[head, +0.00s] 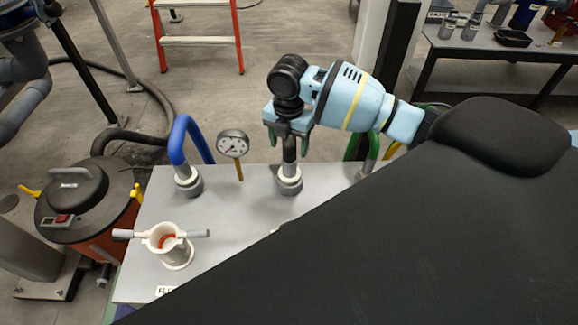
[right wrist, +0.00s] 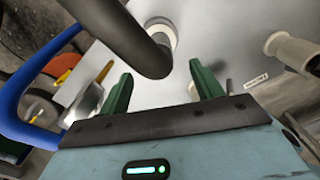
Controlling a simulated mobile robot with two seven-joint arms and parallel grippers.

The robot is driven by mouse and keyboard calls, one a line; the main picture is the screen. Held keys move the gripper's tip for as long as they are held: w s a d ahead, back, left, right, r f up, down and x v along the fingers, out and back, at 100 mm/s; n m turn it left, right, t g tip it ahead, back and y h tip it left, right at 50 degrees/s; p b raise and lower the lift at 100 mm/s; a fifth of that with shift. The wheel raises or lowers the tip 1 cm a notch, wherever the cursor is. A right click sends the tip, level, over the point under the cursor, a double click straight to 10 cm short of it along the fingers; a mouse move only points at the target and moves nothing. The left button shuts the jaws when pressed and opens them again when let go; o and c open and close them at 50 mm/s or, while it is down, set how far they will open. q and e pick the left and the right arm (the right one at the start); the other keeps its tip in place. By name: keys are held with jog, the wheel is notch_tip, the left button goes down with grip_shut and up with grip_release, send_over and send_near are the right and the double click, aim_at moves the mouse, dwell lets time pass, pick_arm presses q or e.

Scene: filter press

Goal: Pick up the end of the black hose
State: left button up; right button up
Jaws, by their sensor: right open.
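The black hose (head: 289,153) shows in the head view as a short dark upright length above a grey and white fitting (head: 289,182) on the light table. My right gripper (head: 289,146) is over this end, open, with one green finger on each side. In the right wrist view the hose (right wrist: 125,38) curves down from the upper left and bends to the pale fitting (right wrist: 162,35). There it lies ahead of and between the open green fingers (right wrist: 162,85). I see no clear grip on it. My left gripper is not in view.
A blue hose (head: 178,138) and a pressure gauge (head: 233,144) stand left of the gripper, and a green hose (head: 370,147) to its right. A white valve piece with handles (head: 168,245) stands at the table's front left. An orange drum vacuum (head: 72,200) is beside the table (head: 230,225).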

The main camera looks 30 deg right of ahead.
aim_at(289, 155)
jog(key=shift+w+f, duration=0.1)
jog(key=shift+f, duration=2.55)
jog(key=shift+r, duration=0.1)
grip_shut()
